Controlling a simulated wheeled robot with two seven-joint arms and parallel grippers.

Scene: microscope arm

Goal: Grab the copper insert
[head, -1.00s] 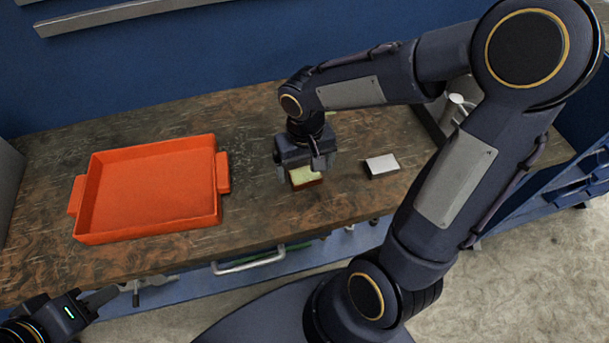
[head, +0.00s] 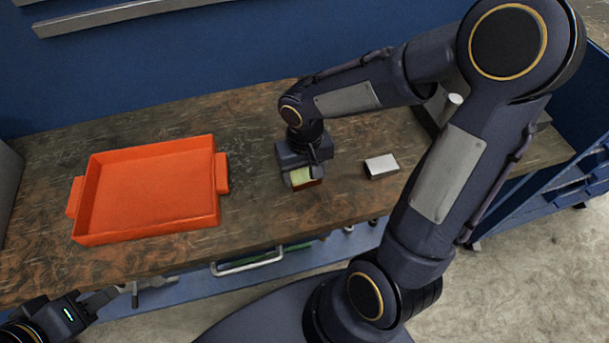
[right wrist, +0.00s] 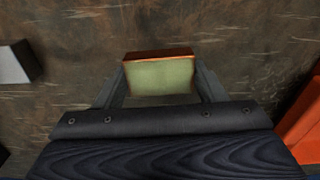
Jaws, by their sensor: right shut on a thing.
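The copper insert (head: 305,178) is a small block with a pale green top and copper-coloured sides, near the front middle of the workbench. It also shows in the right wrist view (right wrist: 160,74) between the two fingers. My right gripper (head: 302,178) points down and is shut on the insert, one finger on each side. I cannot tell whether the insert still touches the bench. My left gripper (head: 100,300) is at the lower left, in front of the bench and away from the insert. Its fingertips are hard to make out.
An orange tray (head: 218,205) with side handles stands on the left of the bench. A small silver-white block (head: 381,166) lies right of the insert. The wooden bench top (head: 262,130) between tray and insert is clear. A metal drawer handle (head: 248,264) is on the bench's front.

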